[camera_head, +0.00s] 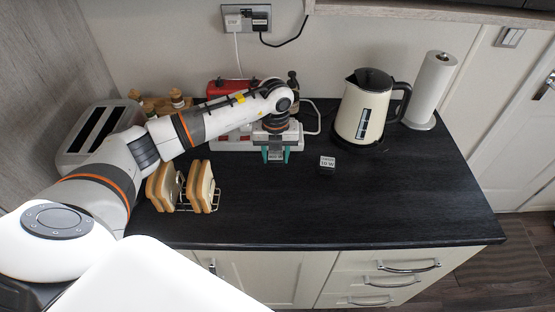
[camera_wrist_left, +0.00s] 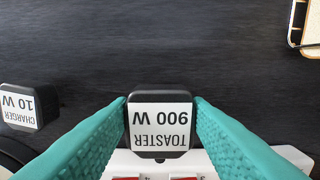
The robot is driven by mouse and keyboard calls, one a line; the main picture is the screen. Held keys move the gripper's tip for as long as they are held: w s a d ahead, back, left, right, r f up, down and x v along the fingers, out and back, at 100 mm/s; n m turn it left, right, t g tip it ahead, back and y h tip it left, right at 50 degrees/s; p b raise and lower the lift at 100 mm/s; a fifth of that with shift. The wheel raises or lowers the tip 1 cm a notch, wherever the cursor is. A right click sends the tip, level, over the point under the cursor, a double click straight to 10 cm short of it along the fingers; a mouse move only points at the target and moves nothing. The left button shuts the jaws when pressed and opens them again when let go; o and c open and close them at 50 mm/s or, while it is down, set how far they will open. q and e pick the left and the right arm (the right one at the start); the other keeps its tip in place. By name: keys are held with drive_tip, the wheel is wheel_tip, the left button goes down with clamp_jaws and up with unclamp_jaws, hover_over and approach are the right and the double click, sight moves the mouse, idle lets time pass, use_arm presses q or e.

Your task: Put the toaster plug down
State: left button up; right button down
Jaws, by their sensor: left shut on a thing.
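The toaster plug (camera_wrist_left: 160,124) is a black block with a white label reading "TOASTER 900 W". My left gripper (camera_head: 275,156) is shut on it, with a teal finger on each side, over the dark worktop (camera_head: 390,200). The gripper is at the front edge of a white power strip (camera_head: 293,143), whose red switches show at the bottom of the left wrist view. I cannot tell whether the plug touches the worktop. The toaster (camera_head: 72,150) stands at the far left, partly behind my left arm. My right gripper is not in view.
A black charger plug (camera_head: 327,163) labelled "CHARGER 10 W" lies right of the gripper. A toast rack with bread (camera_head: 200,187) stands at front left. A kettle (camera_head: 362,112) and paper roll (camera_head: 432,88) stand at back right. The worktop's front middle and right are clear.

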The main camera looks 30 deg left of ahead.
sight(277, 157)
use_arm(q)
drive_tip(key=shift+d+f, duration=0.15)
drive_tip(key=shift+f, duration=0.2)
wheel_tip(277, 157, down, 2)
drive_tip(key=shift+d+f+p, duration=0.1)
drive_tip(key=shift+f+p, duration=0.05)
drive_tip(key=shift+p, duration=0.35)
drive_tip(key=shift+f, duration=0.3)
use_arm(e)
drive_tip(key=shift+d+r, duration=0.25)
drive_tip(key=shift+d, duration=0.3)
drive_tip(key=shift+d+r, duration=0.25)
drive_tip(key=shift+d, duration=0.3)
use_arm(q)
drive_tip(key=shift+f, duration=0.1)
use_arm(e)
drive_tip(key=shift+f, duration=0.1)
